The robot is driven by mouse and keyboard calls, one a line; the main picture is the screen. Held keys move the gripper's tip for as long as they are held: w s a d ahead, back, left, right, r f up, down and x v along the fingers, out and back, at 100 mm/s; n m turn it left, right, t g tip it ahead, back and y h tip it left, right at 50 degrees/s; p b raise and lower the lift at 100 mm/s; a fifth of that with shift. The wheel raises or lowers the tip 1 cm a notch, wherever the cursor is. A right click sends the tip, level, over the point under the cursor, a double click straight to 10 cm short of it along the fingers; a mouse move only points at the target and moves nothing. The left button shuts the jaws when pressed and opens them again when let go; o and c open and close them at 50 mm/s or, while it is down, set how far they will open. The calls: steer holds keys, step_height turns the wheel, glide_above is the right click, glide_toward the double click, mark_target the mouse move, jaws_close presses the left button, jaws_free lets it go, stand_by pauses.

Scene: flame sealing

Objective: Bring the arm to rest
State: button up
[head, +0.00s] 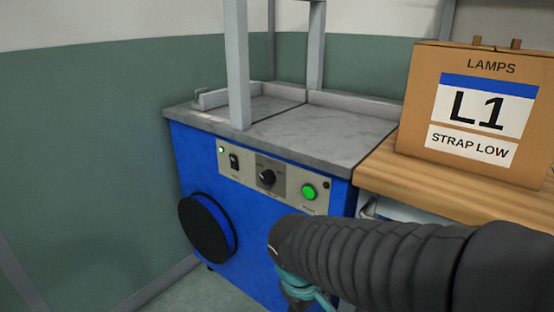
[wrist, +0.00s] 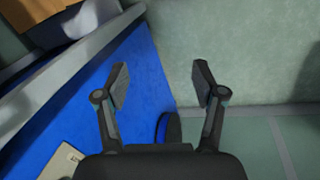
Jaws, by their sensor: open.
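My gripper (wrist: 161,85) shows in the wrist view with its two fingers spread apart and nothing between them. It is in front of the blue side of a strapping machine (wrist: 139,72), with the green wall and floor behind. In the head view my dark ribbed arm reaches in from the lower right, in front of the machine (head: 265,220). The gripper's fingers are hidden in the head view.
The machine has a grey top (head: 270,130), a grey upright arch (head: 238,65) and a control panel (head: 266,178) with a green button. A lamps carton marked L1 (head: 420,130) stands on a wooden table (head: 460,195) at right. Floor at lower left is clear.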

steer(key=s+d+r+m+t+y, duration=0.2)
steer(key=s+d+r+m+t, duration=0.1)
steer(key=s+d+r+m, duration=0.3)
steer(key=d+r+m, duration=0.1)
steer(key=d+r, duration=0.1)
steer(key=d, duration=0.1)
steer(key=shift+d+t, duration=0.2)
steer(key=shift+t, duration=0.2)
